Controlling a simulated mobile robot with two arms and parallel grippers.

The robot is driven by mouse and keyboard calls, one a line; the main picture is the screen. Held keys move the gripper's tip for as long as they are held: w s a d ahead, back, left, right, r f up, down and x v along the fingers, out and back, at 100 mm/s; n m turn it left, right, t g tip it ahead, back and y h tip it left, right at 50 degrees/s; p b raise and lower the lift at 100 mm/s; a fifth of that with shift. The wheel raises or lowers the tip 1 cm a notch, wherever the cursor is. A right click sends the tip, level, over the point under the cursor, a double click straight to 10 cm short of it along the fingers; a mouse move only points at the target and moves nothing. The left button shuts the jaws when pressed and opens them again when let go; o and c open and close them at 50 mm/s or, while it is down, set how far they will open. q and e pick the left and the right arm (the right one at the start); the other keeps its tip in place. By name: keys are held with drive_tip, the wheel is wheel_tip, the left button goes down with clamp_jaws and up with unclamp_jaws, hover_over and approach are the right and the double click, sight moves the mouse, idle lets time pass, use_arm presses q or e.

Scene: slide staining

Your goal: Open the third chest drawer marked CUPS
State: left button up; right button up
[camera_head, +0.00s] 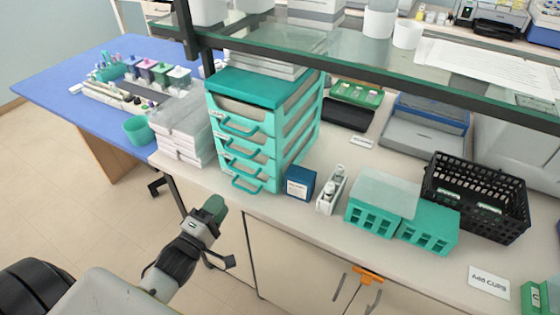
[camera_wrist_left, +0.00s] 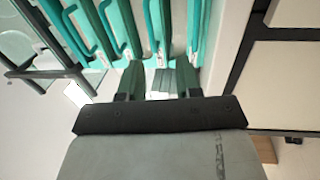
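The teal drawer chest (camera_head: 298,118) stands on the counter, with several shallow drawers stacked one above another. Each drawer has a looped teal handle, and all look shut. The third drawer from the top (camera_head: 262,160) has a small label that I cannot read. My left gripper (camera_head: 214,207) is in front of and below the chest, just off the counter edge, and appears apart from the handles. In the left wrist view the gripper (camera_wrist_left: 159,79) has its two fingers apart, with the drawer fronts and handles (camera_wrist_left: 109,22) beyond them. My right gripper is not in view.
White boxes (camera_head: 183,135) are stacked left of the chest. A dark blue box (camera_head: 299,183) and a white rack (camera_head: 331,190) stand to its right. Teal racks and a black basket (camera_head: 478,205) are further right. A glass shelf (camera_head: 330,50) spans above.

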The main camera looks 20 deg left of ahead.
sight(240, 171)
use_arm(q)
drive_tip(key=w+r, duration=0.1)
drive_tip(key=w, duration=0.2)
drive_tip(key=w+r+p, duration=0.1)
drive_tip(key=w, duration=0.2)
drive_tip(key=w+d+r+p, duration=0.1)
drive_tip(key=w, duration=0.2)
drive_tip(key=shift+w, duration=0.75)
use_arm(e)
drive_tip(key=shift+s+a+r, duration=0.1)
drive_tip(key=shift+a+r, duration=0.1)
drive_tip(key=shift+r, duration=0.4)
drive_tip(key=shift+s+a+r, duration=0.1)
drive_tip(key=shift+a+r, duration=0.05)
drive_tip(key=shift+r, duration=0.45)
use_arm(q)
clamp_jaws()
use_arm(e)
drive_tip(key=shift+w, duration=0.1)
